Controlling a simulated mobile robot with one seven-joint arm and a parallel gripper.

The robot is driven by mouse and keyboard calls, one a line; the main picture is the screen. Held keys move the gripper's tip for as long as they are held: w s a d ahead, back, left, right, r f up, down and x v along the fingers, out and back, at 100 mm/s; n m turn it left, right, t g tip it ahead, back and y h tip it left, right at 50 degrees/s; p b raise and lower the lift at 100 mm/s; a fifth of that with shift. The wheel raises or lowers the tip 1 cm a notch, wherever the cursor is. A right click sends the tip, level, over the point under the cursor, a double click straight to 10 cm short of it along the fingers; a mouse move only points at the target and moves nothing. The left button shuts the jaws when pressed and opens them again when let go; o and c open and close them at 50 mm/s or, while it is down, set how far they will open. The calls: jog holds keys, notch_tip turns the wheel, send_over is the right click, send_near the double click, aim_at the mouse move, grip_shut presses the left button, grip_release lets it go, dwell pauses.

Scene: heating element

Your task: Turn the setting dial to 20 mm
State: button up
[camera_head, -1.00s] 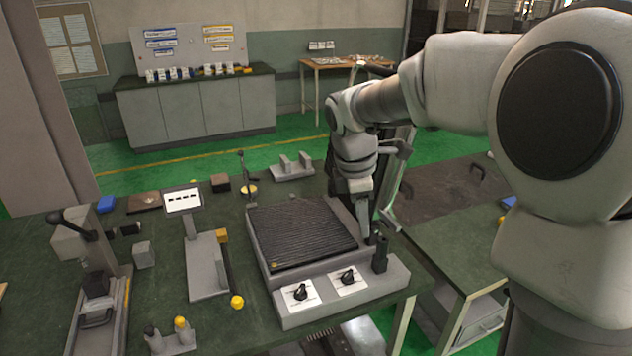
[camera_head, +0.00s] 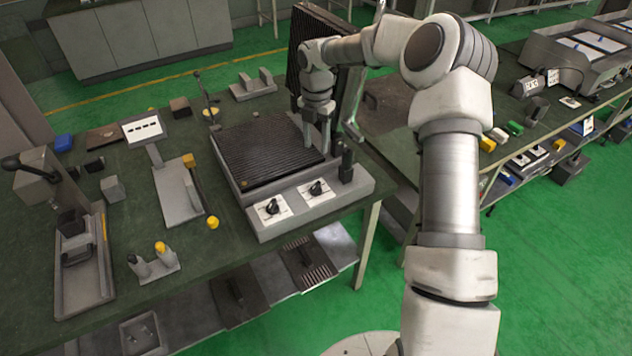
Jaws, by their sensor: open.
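The heating element is a grey unit with a dark ribbed top (camera_head: 268,152) on the green bench. Its front ledge carries two black dials on white labels, a left dial (camera_head: 271,208) and a right dial (camera_head: 317,188). The label markings are too small to read, so I cannot tell either setting or which is the setting dial. My gripper (camera_head: 317,145) is open and points down over the right rear part of the unit, behind and above the right dial. It holds nothing, and both dials are in clear view, apart from the fingers.
A dark ribbed panel (camera_head: 310,38) stands upright behind my arm. A black upright part (camera_head: 347,160) stands at the ledge's right end. A yellow cap (camera_head: 212,222) and a grey stand (camera_head: 178,190) lie to the left.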

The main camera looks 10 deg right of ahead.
aim_at(316, 184)
notch_tip(316, 184, down, 15)
jog(key=shift+f+p, duration=0.2)
jog(key=shift+p, duration=0.3)
grip_shut()
